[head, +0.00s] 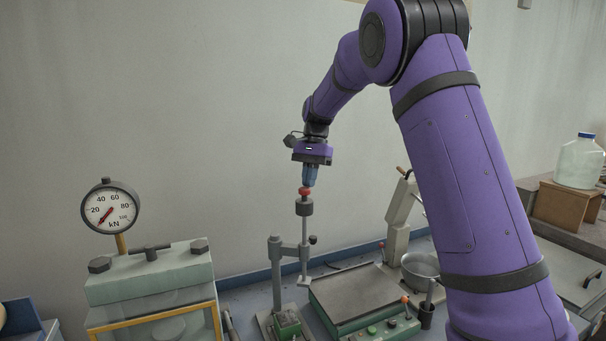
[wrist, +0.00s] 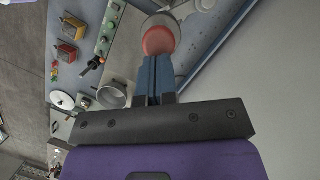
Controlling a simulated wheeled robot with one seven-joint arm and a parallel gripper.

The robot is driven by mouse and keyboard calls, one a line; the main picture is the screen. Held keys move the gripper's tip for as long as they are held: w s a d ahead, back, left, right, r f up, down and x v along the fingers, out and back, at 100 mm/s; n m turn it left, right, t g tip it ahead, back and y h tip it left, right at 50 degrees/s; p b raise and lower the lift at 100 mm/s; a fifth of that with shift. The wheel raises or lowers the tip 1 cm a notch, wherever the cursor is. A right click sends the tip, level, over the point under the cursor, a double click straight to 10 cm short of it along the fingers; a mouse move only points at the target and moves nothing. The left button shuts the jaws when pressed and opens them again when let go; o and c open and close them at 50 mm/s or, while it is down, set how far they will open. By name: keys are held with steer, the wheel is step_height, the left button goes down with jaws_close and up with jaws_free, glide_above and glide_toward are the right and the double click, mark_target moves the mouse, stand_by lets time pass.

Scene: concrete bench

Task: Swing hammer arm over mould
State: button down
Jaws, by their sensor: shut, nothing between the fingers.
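The hammer is a grey vertical rod (head: 305,233) with a dark weight and a red knob (head: 305,190) on top. It is carried beside a grey post (head: 276,270), and its pale foot (head: 304,281) hangs upright above the bench. A green mould (head: 287,323) sits low near the post, partly cut off by the frame. The foot appears above and a little right of it; exact alignment is unclear. My gripper (head: 309,182) points down, its blue fingers shut and empty, just above the red knob. In the wrist view the knob (wrist: 158,41) lies right beyond the fingertips; contact cannot be told.
A press with a kN dial (head: 110,209) stands at left. Right of the mould are a flat-topped green unit (head: 357,296), a pale stand (head: 401,215) and a metal pot (head: 421,270). A jug (head: 579,162) stands on a wooden box at far right. The wall is behind.

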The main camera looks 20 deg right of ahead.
steer(key=s+m, duration=0.1)
steer(key=s+a+m, duration=0.1)
steer(key=shift+s+a+m+t, duration=0.1)
steer(key=shift+s+m+t, duration=0.05)
steer(key=shift+m+t, duration=0.25)
steer(key=s+a+m, duration=0.1)
steer(key=m, duration=0.1)
steer(key=s+a+m+t, duration=0.1)
steer(key=a+m, duration=0.1)
steer(key=s+a+m, duration=0.1)
steer(key=m, duration=0.1)
steer(key=shift+s+a+t+y, duration=0.25)
steer(key=shift+a+t+y, duration=0.05)
steer(key=shift+t+y, duration=0.1)
steer(key=shift+a, duration=0.1)
steer(key=s+d+r, duration=0.1)
steer(key=d+r, duration=0.6)
steer(key=r, duration=0.3)
